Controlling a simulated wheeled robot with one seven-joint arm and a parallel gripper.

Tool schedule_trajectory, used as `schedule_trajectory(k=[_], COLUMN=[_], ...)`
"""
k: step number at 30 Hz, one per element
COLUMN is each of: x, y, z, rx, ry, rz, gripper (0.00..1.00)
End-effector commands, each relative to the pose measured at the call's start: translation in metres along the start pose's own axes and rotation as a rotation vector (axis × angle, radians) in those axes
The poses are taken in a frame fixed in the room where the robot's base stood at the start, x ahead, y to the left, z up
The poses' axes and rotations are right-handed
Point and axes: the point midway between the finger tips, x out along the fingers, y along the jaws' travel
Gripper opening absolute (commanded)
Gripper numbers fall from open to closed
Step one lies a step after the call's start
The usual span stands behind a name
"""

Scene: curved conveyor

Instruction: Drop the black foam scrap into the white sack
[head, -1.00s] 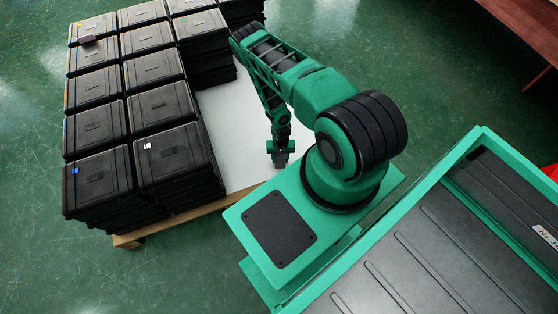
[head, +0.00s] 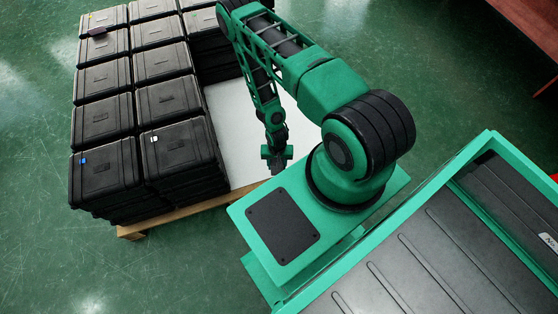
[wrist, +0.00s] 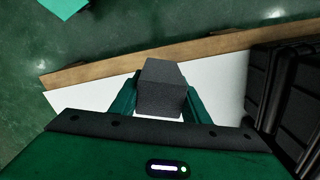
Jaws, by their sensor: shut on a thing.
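The black foam scrap (wrist: 161,98) is a dark grey-black block between the two green fingers in the wrist view. My gripper (head: 277,166) is shut on it and hangs pointing down by the front edge of the white sheet. The scrap is small and hard to make out in the head view. I recognise no white sack in either view.
Stacks of black cases (head: 106,122) stand on a wooden pallet (head: 190,211) to the left of my gripper. A white sheet (head: 233,125) covers the pallet's bare part. Cases also rise close by at right in the wrist view (wrist: 282,85). Green floor lies open in front.

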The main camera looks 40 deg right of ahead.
Motion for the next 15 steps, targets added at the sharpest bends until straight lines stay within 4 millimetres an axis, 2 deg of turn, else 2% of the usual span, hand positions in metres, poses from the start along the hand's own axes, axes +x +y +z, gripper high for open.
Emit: schedule_trajectory(k=[6, 15], x=[-0.0057, -0.0061], y=[-0.0035, -0.0039], z=[0.0090, 0.0085], rx=[0.001, 0.000], ry=[0.000, 0.001], rz=[-0.001, -0.001], gripper=[0.22, 0.22])
